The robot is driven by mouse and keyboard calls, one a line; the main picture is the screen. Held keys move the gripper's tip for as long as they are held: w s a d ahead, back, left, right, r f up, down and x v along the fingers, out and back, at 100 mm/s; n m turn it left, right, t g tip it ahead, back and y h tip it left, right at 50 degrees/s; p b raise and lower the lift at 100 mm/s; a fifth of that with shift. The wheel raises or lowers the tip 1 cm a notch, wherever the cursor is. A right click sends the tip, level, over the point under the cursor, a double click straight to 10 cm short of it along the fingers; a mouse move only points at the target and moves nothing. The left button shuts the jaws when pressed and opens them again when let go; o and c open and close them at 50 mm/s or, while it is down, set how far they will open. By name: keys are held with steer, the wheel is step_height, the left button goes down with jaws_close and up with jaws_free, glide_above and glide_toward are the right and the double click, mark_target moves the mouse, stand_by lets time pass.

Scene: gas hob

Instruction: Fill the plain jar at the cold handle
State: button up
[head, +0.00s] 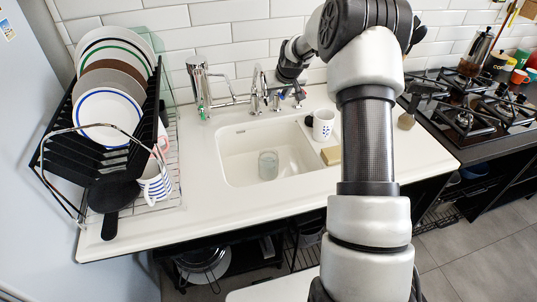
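A clear plain jar (268,165) stands in the white sink basin (235,160), left of centre; I cannot tell whether there is water in it. The metal tap (256,98) is on the counter behind the basin, with small handles low at its right side. I cannot clearly tell the cold handle apart; small blue spots show in that area. My gripper (291,88) is at the tap's right side, pointing down close to the handles. The fingers are small and partly hidden, so touching and opening are unclear. No stream of water is visible.
A white mug with dark marks (323,125) and a yellowish sponge (331,155) are by the basin's right side. A dish rack (160,185) with plates and a striped mug (154,182) is left. A tall metal vessel or fitting (199,84) stands back left. The hob (470,105) is right.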

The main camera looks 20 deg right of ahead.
steer(key=shift+d, duration=0.35)
steer(key=p+v, duration=0.2)
steer(key=v, duration=0.5)
stand_by(0.4)
steer(key=shift+s, duration=0.2)
stand_by(0.3)
